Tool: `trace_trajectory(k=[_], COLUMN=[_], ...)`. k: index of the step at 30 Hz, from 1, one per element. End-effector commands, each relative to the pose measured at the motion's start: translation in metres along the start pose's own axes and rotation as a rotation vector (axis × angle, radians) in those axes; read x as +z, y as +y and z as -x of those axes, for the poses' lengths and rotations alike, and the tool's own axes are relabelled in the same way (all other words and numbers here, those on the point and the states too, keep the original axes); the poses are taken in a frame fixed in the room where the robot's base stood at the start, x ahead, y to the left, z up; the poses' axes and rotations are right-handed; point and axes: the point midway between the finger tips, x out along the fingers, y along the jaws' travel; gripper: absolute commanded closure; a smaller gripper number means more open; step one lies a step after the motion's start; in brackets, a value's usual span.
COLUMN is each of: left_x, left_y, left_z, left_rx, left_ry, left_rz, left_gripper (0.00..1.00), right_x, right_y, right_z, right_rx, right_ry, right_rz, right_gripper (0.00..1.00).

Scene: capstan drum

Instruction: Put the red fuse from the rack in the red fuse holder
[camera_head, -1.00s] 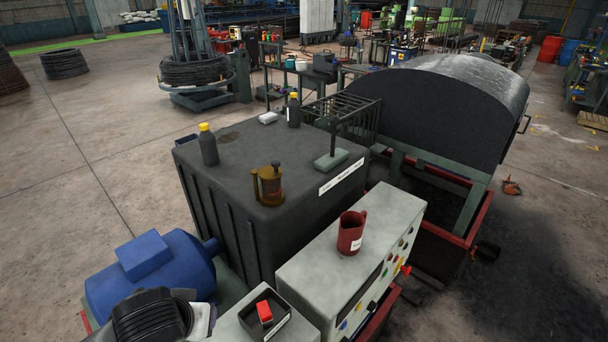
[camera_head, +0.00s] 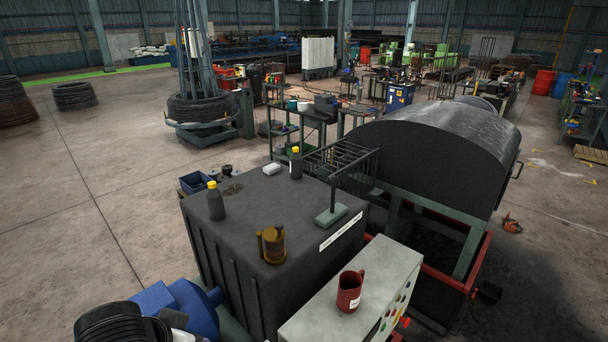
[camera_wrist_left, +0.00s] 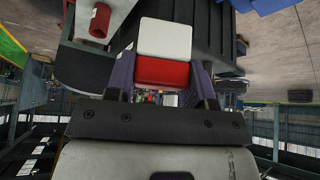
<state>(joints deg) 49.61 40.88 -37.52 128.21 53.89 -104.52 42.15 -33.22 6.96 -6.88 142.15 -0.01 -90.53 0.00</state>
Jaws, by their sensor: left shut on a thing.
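In the left wrist view my left gripper (camera_wrist_left: 163,70) is shut on a block with a red near face and a white far part, which I take to be the red fuse (camera_wrist_left: 163,72). The block sits between the two dark purple-grey fingers. The head view does not show the gripper or the block; only a black part of my left arm shows at its lower left. I cannot make out the red fuse holder or the fuse rack for certain in either view now. My right gripper is not in view.
A dark cabinet (camera_head: 225,255) carries black bottles (camera_head: 216,203), a brass-coloured pot (camera_head: 271,245) and a green stand (camera_head: 332,215). A red mug (camera_head: 350,291) stands on the grey control box (camera_head: 318,318) to its right. A blue motor (camera_head: 185,305) is at lower left.

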Motion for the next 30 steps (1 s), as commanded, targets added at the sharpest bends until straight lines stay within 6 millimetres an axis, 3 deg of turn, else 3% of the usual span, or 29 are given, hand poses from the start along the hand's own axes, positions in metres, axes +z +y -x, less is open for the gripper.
trace_trajectory(k=[4,8,18,25,30], left_x=[0.005,0.016,0.068,0.082,0.067], left_y=[0.001,0.011,0.096,0.148,0.157], left_z=[-0.008,-0.031,-0.144,-0.199,-0.220], left_rx=[0.003,0.014,0.089,0.144,0.189], left_ry=[0.001,0.001,-0.001,-0.001,0.003], left_rz=[-0.005,-0.021,-0.151,-0.250,-0.328], left_gripper=[0.76,0.76,0.76,0.76,0.76], right_x=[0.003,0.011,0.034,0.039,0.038], right_y=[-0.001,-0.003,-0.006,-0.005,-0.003], right_z=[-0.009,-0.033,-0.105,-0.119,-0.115], right_rx=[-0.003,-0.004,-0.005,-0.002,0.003], right_ry=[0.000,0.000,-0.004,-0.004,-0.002], right_rz=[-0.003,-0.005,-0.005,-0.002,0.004], right_gripper=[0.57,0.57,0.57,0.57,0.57])
